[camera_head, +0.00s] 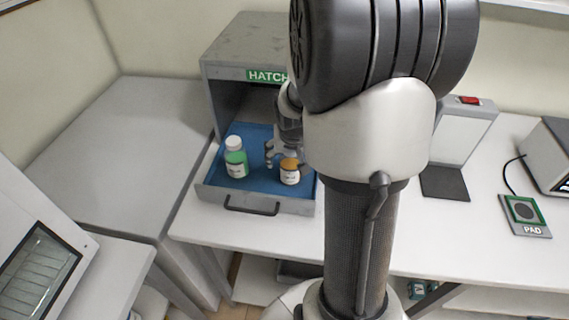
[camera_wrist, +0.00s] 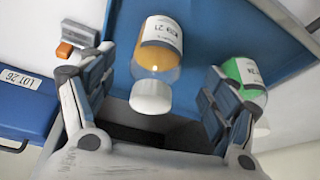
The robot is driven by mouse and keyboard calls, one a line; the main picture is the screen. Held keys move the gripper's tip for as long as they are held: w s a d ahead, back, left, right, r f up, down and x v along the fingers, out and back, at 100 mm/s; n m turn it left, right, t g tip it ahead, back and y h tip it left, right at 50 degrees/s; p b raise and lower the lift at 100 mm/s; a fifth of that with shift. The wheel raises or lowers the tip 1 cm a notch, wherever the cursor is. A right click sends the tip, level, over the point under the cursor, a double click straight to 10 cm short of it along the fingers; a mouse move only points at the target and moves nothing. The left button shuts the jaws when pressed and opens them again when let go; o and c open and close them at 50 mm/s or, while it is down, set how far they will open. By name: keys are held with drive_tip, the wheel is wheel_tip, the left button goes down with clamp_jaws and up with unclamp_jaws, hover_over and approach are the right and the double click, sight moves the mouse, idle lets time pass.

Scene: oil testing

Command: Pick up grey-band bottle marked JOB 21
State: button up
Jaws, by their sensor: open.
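A bottle with a white cap, amber contents and a white label ending in "21" (camera_wrist: 158,55) is in the middle of the wrist view. Its first label word is hard to read, and I cannot make out a grey band. My gripper (camera_head: 284,160) is open, with one finger on each side of the bottle in the wrist view (camera_wrist: 163,85). Whether the fingers touch it I cannot tell.
A green bottle with a white cap (camera_head: 236,163) stands left of my gripper in the drawer. The grey HATCH box (camera_head: 232,65) rises behind. A blue box labelled LOT 26 (camera_wrist: 25,110) shows in the wrist view. The bench right of the drawer is partly hidden by my arm.

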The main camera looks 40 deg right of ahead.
drive_tip(key=x, duration=0.1)
drive_tip(key=b+x, duration=0.1)
drive_tip(key=x, duration=0.1)
drive_tip(key=b+x, duration=0.1)
drive_tip(key=x, duration=0.1)
drive_tip(key=shift+w+d, duration=0.3)
drive_tip(key=shift+d, duration=0.15)
drive_tip(key=shift+c, duration=0.2)
drive_tip(key=c, duration=1.3)
drive_tip(key=shift+c, duration=0.6)
drive_tip(key=shift+r, duration=0.15)
